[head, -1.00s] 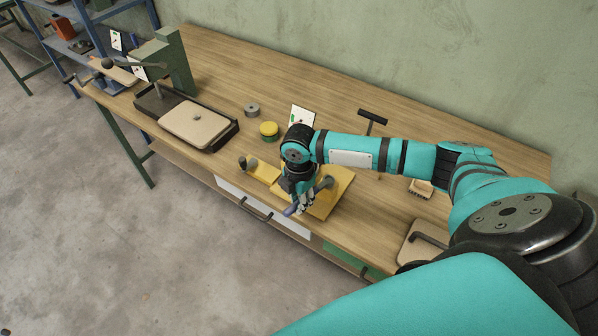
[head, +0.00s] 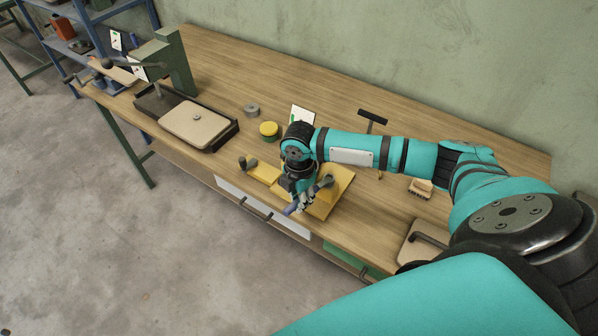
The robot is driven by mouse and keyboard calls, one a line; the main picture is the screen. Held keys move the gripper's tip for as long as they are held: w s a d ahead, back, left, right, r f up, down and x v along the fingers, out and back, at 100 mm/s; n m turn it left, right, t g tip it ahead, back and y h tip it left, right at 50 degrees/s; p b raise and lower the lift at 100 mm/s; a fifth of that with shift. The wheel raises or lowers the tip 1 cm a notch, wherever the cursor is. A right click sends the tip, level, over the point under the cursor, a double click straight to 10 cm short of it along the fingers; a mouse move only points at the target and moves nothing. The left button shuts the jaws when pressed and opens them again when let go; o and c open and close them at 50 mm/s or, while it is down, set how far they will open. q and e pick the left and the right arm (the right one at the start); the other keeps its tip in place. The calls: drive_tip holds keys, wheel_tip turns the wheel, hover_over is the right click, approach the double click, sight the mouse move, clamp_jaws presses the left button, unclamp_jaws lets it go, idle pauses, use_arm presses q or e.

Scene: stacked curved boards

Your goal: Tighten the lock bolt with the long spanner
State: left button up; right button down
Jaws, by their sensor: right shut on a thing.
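My right gripper (head: 302,203) is over the front edge of the wooden bench, at a yellow fixture (head: 337,186). It is shut on a bluish-grey handle, which looks like the long spanner (head: 290,210); only a short part shows below the fingers. A grey round-ended part (head: 327,181) stands just right of the fingers on the yellow fixture. The lock bolt cannot be made out; my wrist and gripper cover that part of the fixture. My left gripper is not in view.
On the bench (head: 330,95) stand a green press (head: 176,60), a black tray (head: 225,139) with a beige board, a yellow tin (head: 269,129), a grey ring (head: 252,109), a black T-handle (head: 372,117) and a brush (head: 421,187). The back middle of the bench is clear.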

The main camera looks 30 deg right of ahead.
drive_tip(key=shift+r, duration=0.55)
idle(0.6)
drive_tip(key=shift+r, duration=2.45)
